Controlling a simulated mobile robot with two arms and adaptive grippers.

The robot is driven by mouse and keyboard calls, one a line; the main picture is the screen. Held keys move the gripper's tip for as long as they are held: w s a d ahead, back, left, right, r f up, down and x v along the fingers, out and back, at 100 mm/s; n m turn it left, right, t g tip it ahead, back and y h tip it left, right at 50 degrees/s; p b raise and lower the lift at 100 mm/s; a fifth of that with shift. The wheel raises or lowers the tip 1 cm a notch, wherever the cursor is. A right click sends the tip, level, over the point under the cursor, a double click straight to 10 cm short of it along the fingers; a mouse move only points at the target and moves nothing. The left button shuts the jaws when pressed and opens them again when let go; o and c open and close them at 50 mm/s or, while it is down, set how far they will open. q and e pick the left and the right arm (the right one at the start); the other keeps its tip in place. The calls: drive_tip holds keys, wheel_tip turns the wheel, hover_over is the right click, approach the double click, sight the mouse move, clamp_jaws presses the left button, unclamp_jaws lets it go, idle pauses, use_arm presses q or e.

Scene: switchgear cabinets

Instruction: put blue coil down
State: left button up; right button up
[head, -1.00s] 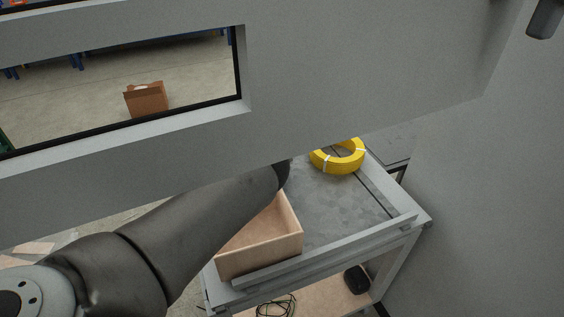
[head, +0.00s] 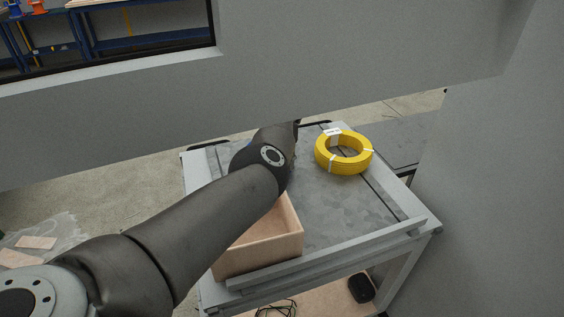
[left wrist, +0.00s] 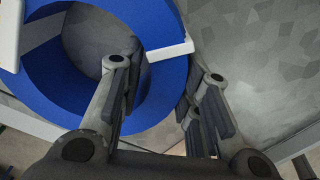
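The blue coil (left wrist: 169,92) with white ties fills the upper left of the left wrist view. My left gripper (left wrist: 174,78) straddles one side of its ring, one finger in the hole and the other outside, and appears shut on it. In the head view my left arm reaches over the cart (head: 335,215). It hides the gripper and nearly all of the coil; only a trace of blue shows beside the wrist. Whether the coil touches the grey top is unclear. My right gripper is not in view.
A yellow coil (head: 323,158) lies on the cart's far right part. An open wooden box (head: 262,250) stands at its front left, under my arm. A large grey panel (head: 370,50) crosses the upper view. The cart's middle right is clear.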

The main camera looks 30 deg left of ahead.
use_arm(q)
drive_tip(key=o, duration=0.3)
drive_tip(key=shift+d+r, duration=0.15)
drive_tip(key=shift+d, duration=0.05)
drive_tip(key=shift+o, duration=0.2)
drive_tip(key=shift+r, duration=0.15)
wheel_tip(320, 180, up, 12)
drive_tip(key=b, duration=0.1)
idle(0.4)
